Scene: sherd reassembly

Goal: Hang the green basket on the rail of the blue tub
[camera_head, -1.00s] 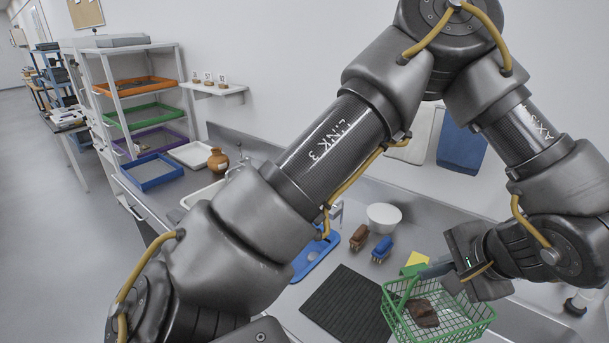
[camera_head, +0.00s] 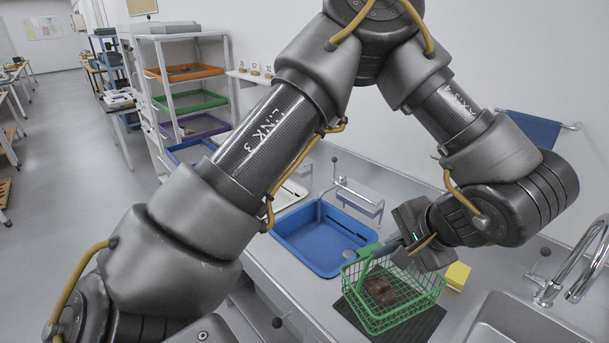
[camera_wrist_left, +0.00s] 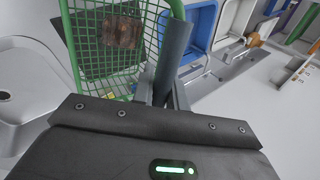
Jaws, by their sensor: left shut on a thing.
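The green basket (camera_head: 392,296) is a wire-mesh basket with a brown sherd (camera_head: 380,289) inside. The basket hangs over the dark ribbed mat (camera_head: 428,328); I cannot tell how high. The blue tub (camera_head: 318,240) lies just left of and behind the basket, apart from it. A thin metal rail (camera_head: 358,203) shows at the tub's back right. In the left wrist view the basket (camera_wrist_left: 87,52) and sherd (camera_wrist_left: 122,32) show beyond the fingers. My right gripper is out of view.
A yellow sponge (camera_head: 457,276) lies right of the basket. A steel sink (camera_head: 515,322) with a curved tap (camera_head: 560,285) is at the lower right. A shelf rack (camera_head: 185,85) with coloured trays stands at the back left. My left arm hides part of the counter.

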